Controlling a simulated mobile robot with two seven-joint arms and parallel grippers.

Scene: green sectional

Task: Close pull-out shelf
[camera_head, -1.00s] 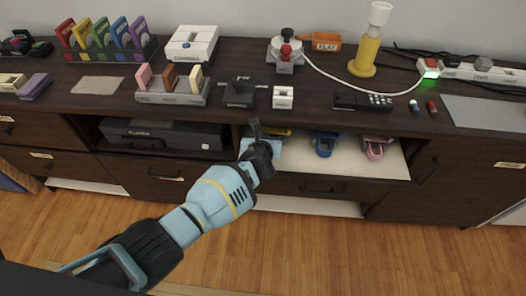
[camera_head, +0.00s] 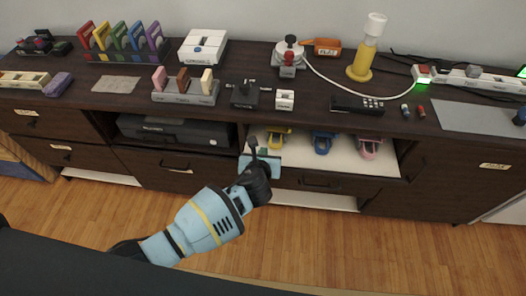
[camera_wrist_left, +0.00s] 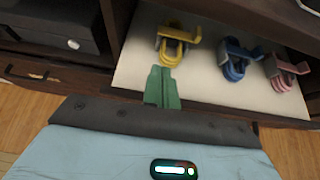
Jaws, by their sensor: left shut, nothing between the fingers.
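The pull-out shelf is a pale board (camera_head: 345,170) in the cabinet's open middle bay, extended at its front. It holds a yellow clamp-like item (camera_head: 277,139), a blue one (camera_head: 322,143) and a pink one (camera_head: 368,148). The shelf also fills the upper right of the left wrist view (camera_wrist_left: 205,93). My left gripper (camera_head: 252,142) is at the shelf's left front part. Its green fingers (camera_wrist_left: 162,85) are shut and empty, pointing at the yellow item; contact cannot be told. My right gripper is out of view.
The dark cabinet top (camera_head: 315,90) above carries many small items, a yellow lamp-like stand (camera_head: 365,55) and a white cable. A black device (camera_head: 175,131) sits in the bay to the left. Drawers with handles lie below. The wooden floor (camera_head: 330,245) in front is clear.

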